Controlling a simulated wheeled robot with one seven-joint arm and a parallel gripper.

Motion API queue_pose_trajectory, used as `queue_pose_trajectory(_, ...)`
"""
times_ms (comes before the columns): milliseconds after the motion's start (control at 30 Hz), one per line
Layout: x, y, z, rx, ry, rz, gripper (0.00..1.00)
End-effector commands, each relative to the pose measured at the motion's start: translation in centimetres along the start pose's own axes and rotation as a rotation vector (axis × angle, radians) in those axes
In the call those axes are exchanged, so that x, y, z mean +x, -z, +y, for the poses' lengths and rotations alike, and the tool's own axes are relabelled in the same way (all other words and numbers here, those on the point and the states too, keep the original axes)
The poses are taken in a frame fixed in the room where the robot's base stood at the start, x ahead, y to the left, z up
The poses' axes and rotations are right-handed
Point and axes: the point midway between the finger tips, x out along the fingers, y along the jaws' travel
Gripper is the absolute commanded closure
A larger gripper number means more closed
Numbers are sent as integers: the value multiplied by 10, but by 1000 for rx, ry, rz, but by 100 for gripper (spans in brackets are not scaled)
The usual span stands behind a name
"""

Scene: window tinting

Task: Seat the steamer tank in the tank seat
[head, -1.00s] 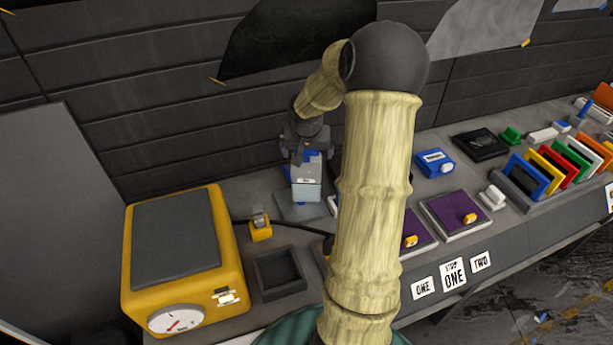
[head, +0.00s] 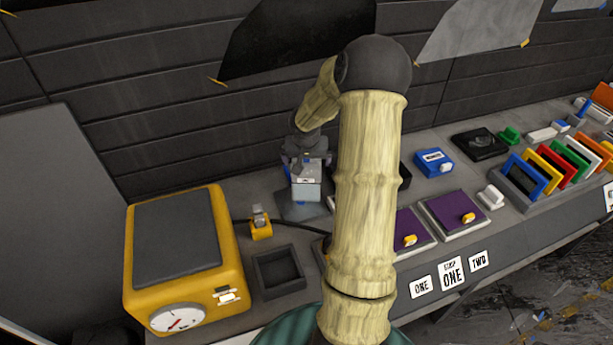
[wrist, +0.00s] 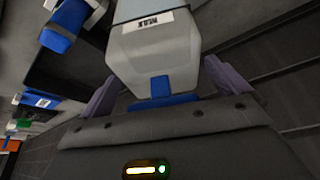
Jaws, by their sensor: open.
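The steamer tank (head: 306,190) is a pale grey box with a white label, standing upright on a grey plate (head: 292,212) near the back wall. In the wrist view the tank (wrist: 155,52) fills the top middle, with a blue tab (wrist: 159,88) at its near end. My gripper (head: 306,160) is at the top of the tank. Its purple-grey fingers (wrist: 163,90) are spread on both sides of the tank's near end, with the blue tab between them. A dark square open recess (head: 279,271), which looks like the tank seat, is empty in front.
A yellow machine (head: 183,250) with a gauge stands left of the recess. A small yellow clip-like part (head: 260,225) with a dark cable is behind it. Purple pads (head: 453,212), a blue box (head: 434,162) and a rack of coloured cards (head: 545,180) lie right. My arm hides the middle bench.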

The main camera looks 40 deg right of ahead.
Motion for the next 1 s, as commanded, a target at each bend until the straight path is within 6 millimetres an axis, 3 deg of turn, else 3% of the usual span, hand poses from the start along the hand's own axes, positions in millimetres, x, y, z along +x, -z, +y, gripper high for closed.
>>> queue_pose_trajectory(200, 0, 0, 0, -1, 0, 0, 2)
queue_pose_trajectory(633, -1, 1, 0, 0, 0, 2, 84)
queue_pose_trajectory(867, -3, 2, 0, 0, 0, 3, 84)
queue_pose_trajectory(1000, -15, 8, 1, 2, 0, 6, 84)
